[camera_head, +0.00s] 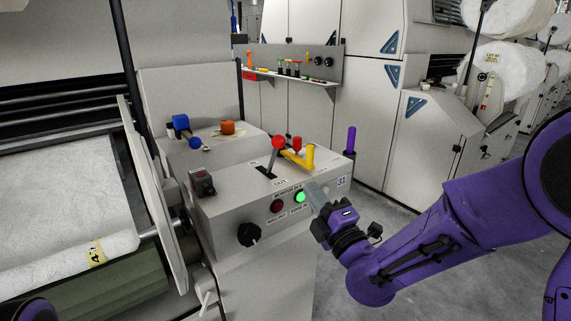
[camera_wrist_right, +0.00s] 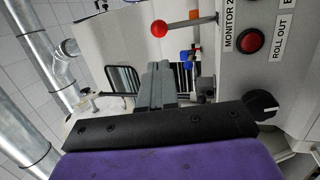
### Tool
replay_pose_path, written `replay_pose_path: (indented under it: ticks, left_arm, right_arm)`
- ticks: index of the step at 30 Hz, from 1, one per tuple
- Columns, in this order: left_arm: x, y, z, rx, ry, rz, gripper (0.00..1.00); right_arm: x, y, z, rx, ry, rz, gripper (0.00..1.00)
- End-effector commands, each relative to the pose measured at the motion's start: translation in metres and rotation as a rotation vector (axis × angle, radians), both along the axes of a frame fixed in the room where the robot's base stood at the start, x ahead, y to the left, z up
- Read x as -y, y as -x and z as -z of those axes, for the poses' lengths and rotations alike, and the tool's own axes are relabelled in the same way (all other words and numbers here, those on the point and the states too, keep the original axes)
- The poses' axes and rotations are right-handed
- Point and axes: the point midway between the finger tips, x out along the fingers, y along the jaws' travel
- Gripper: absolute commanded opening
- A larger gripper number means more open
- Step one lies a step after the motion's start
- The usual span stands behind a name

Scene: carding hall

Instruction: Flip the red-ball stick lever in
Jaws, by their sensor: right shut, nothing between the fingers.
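The red-ball stick lever (camera_head: 278,143) stands in a slot on the top of the grey control box (camera_head: 232,203), its stick tilted. A small label reading OUT lies at the near side of the slot. In the right wrist view the red ball (camera_wrist_right: 159,28) shows above the fingers, with its stick running right. My right gripper (camera_head: 313,193) is shut and empty, in front of the box near the lit green button, to the right of and below the lever. Its fingers (camera_wrist_right: 157,75) appear apart from the ball. My left gripper is out of view.
Beside the lever are a yellow handle (camera_head: 307,158) and a second red knob (camera_head: 297,143). The box front has a green button (camera_head: 299,197), a red button (camera_head: 277,206) and a black rotary knob (camera_head: 250,234). A purple post (camera_head: 350,139) stands at the box's right end.

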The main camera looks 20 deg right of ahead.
Motion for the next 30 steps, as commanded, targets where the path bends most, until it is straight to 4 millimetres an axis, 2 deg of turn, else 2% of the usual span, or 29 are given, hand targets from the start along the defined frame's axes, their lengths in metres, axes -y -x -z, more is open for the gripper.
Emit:
replay_pose_path:
  ticks: [4, 7, 21, 25, 30]
  left_arm:
    - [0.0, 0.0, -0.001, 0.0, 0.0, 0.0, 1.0]
    - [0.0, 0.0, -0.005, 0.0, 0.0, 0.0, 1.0]
    - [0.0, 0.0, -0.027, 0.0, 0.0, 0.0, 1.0]
    - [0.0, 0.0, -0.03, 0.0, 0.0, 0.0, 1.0]
    - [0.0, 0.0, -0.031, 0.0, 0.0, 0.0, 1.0]
  right_arm:
    - [0.0, -0.002, -0.001, -0.002, -0.001, 0.001, 0.0]
    - [-0.002, -0.011, -0.005, -0.002, -0.003, 0.0, 0.0]
    - [-0.017, -0.104, -0.031, -0.003, -0.005, 0.002, 0.0]
    - [-0.021, -0.122, -0.035, -0.005, -0.003, 0.002, 0.0]
    - [-0.023, -0.132, -0.037, -0.005, -0.003, 0.001, 0.0]
